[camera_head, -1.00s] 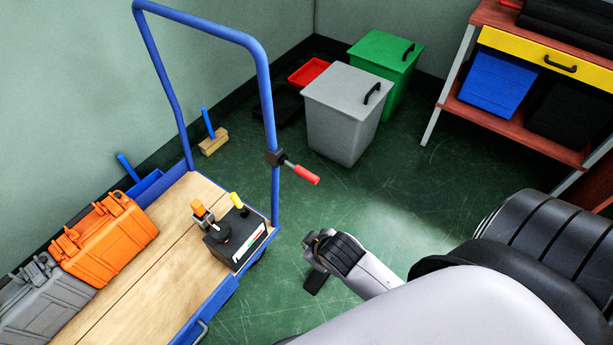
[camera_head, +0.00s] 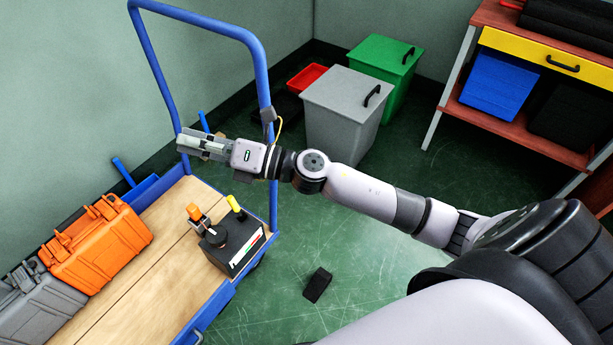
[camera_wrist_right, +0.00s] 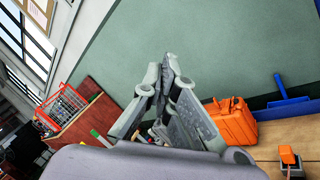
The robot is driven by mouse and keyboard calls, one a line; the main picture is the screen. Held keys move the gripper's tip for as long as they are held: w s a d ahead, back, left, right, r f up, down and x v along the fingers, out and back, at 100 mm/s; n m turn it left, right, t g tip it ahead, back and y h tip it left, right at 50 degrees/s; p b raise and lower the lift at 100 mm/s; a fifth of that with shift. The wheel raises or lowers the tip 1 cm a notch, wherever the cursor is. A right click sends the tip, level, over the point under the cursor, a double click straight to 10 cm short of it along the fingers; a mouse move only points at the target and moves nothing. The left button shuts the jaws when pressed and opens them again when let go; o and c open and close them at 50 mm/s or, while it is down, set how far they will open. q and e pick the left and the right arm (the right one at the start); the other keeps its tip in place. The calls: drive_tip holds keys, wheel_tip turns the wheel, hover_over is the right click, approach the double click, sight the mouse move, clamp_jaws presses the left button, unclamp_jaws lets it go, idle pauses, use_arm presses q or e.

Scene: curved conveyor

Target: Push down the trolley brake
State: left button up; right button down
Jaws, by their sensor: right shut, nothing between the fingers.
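The trolley has a wooden deck (camera_head: 130,270) and a tall blue push handle (camera_head: 190,13) at the left of the head view. Its brake lever with a red grip is hidden now behind my right arm and wrist. My right gripper (camera_head: 185,142) reaches across the handle's right upright, with its fingers over the space inside the handle frame. The gripper is shut and empty, its fingers (camera_wrist_right: 168,65) close together in the wrist view. I cannot tell if it touches the handle. My left gripper is not in view.
On the deck stand an orange case (camera_head: 98,245), a grey case (camera_head: 45,310) and a black box (camera_head: 235,247) with orange and yellow parts. Grey (camera_head: 345,100) and green (camera_head: 388,65) bins stand behind. A small black block (camera_head: 317,285) lies on open green floor.

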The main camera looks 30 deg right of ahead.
drive_tip(key=d+f+n+g+h, duration=0.3)
drive_tip(key=d+f+n+g, duration=0.3)
drive_tip(key=f+n+g, duration=0.6)
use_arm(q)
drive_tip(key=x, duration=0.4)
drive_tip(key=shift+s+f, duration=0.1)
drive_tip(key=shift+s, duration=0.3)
use_arm(e)
drive_tip(key=s+d+f+n+h, duration=0.1)
drive_tip(key=d+h, duration=0.3)
drive_tip(key=d, duration=0.6)
drive_tip(key=s+d+f+n+g+h, duration=0.1)
drive_tip(key=d+n+h, duration=0.2)
drive_tip(key=d, duration=0.7)
drive_tip(key=shift+d+f+h, duration=0.3)
drive_tip(key=shift+f+h, duration=0.1)
drive_tip(key=shift+h, duration=0.5)
